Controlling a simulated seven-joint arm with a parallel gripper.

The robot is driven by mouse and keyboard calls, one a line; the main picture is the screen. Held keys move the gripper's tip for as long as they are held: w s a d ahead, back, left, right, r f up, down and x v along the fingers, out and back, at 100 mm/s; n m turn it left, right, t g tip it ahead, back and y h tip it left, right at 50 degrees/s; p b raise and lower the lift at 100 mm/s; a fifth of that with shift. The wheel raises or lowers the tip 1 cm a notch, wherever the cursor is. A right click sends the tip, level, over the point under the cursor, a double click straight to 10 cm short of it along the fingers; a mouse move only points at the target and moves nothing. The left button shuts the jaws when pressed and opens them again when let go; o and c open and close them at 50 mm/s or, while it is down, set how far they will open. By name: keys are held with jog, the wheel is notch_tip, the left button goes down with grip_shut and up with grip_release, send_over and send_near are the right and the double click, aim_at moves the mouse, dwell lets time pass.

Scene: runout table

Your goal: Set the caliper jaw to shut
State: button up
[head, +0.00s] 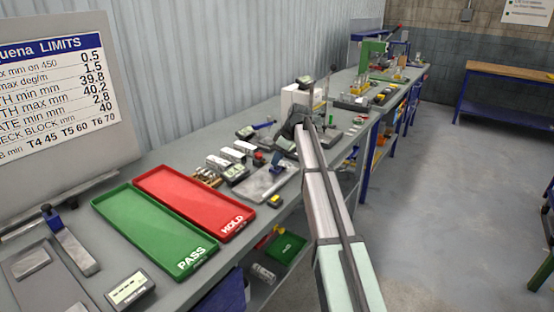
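My arm reaches from the lower right to the middle of the bench. My gripper (297,119) is a small dark shape at its far end, above the bench near a white box. The fingers are too small and too dark to show whether they are open or shut. I cannot pick out the caliper or its jaw for certain. A small dark item with a blue part (262,126) lies left of my gripper, too small to identify. A grey bar with a blue block (73,247) lies at the near left.
A green PASS tray (150,262) and a red HOLD tray (180,180) lie on the grey bench (185,283). A digital readout (130,290) sits at the front. Several small blocks and a grey plate (268,182) crowd the middle. A limits board (50,85) stands at left.

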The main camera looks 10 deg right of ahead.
jog(key=shift+o, duration=0.9)
jog(key=shift+s+r, duration=0.1)
jog(key=v, duration=1.3)
jog(key=shift+d+r, duration=0.2)
jog(key=shift+r, duration=0.05)
